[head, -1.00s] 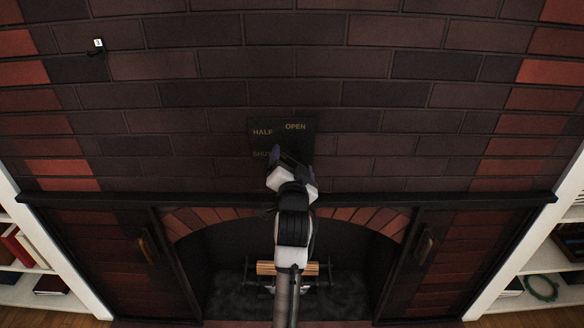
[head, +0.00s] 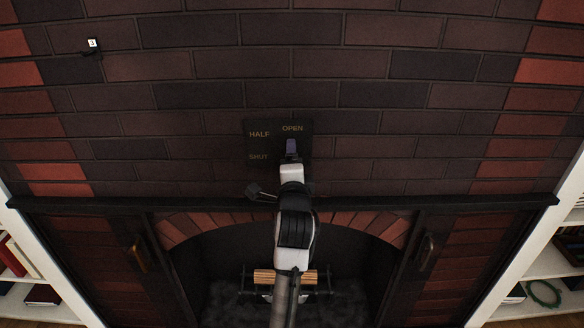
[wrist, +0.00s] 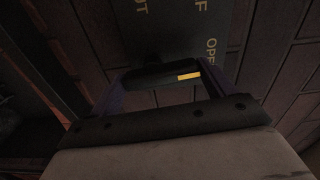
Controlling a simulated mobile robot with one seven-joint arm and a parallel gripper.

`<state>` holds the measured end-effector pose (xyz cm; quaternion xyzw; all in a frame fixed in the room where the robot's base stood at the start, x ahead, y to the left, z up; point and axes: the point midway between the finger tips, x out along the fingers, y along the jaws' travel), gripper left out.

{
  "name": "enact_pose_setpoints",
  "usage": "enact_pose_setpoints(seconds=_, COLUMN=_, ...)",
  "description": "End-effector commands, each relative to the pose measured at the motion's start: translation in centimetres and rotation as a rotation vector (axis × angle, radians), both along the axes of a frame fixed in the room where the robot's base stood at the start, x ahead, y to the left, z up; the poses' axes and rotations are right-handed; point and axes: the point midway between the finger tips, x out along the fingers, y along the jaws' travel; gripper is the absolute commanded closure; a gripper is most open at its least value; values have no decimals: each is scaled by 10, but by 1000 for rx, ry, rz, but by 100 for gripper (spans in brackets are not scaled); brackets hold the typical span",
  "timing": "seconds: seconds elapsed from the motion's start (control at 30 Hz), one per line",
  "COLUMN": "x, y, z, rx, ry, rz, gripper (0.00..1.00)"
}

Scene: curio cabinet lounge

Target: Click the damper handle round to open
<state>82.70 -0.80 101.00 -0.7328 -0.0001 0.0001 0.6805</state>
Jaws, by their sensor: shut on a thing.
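The damper plate (head: 262,145) is a dark square on the brick chimney breast, lettered HALF at upper left, OPEN at upper right and SHUT at lower left. It also shows in the wrist view (wrist: 180,35). The damper handle (wrist: 150,77) is a black bar with a yellow mark at its right end, close to the OPEN lettering. My gripper (head: 291,147) is just below the word OPEN and hides the handle in the head view. In the wrist view its purple fingers sit at both ends of the handle, shut on it.
A dark mantel shelf (head: 120,202) runs below the plate, above the arched firebox with logs (head: 285,277). White bookshelves (head: 520,270) stand at both sides. A small white tag (head: 93,43) hangs at upper left. The brick around the plate is clear.

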Motion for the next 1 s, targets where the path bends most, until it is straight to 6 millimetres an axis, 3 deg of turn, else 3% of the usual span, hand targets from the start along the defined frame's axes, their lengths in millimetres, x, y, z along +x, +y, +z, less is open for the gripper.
enact_pose_setpoints(seconds=0.73, x=0, y=-2, z=0, rx=93, ry=1, rz=-1, gripper=41)
enact_pose_setpoints(seconds=0.77, x=0, y=-2, z=0, rx=93, ry=1, rz=-1, gripper=17)
enact_pose_setpoints(seconds=0.8, x=0, y=-2, z=0, rx=93, ry=1, rz=-1, gripper=12)
enact_pose_setpoints(seconds=0.9, x=0, y=-1, z=0, rx=92, ry=1, rz=-1, gripper=0)
enact_pose_setpoints(seconds=1.0, x=0, y=-1, z=0, rx=91, ry=1, rz=-1, gripper=0)
